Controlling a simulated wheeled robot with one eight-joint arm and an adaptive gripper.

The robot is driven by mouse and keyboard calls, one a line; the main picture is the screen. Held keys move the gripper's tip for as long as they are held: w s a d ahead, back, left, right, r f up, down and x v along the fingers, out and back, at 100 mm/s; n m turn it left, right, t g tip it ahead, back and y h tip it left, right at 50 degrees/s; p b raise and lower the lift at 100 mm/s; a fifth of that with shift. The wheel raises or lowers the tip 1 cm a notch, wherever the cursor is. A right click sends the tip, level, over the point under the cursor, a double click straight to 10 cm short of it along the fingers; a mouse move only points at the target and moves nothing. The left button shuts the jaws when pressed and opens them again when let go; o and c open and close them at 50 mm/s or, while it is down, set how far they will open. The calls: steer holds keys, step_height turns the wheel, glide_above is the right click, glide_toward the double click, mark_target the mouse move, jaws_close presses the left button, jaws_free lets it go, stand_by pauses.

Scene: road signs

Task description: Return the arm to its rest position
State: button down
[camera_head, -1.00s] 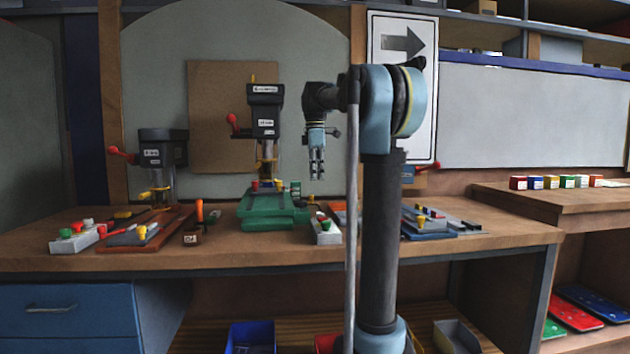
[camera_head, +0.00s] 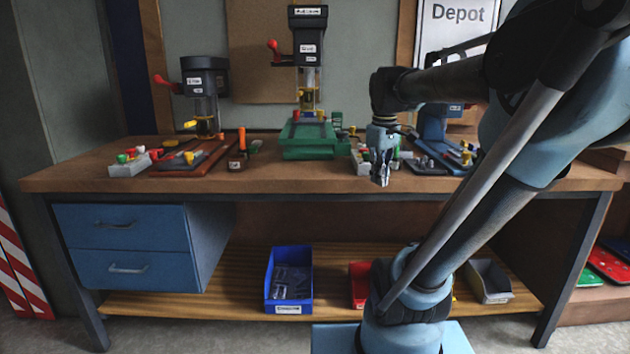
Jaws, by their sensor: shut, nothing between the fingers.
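My gripper (camera_head: 381,178) hangs from my folded-out arm, fingers pointing down, in the head view right of the middle. It is shut and empty. My upper arm and lower links cross the right side of the picture and hide part of the bench and the shelf below.
A second press (camera_head: 205,80) stands at the left of the bench, with several small coloured parts around it. Below are blue drawers (camera_head: 120,246), a blue bin (camera_head: 289,280), a red bin (camera_head: 360,283) and a grey bin (camera_head: 489,282). Floor shows in front.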

steer(key=s+f+m, duration=0.3)
steer(key=s+f, duration=0.3)
steer(key=f, duration=0.3)
steer(key=s+f+m+t, duration=0.1)
steer(key=s+f+m, duration=0.3)
steer(key=s+f, duration=0.3)
step_height(320, 180, down, 3)
steer(key=shift+s+d+r, duration=0.1)
steer(key=shift+s+d, duration=0.05)
steer(key=shift+d, duration=0.2)
steer(key=shift+w+f, duration=0.2)
steer(key=shift+w, duration=0.25)
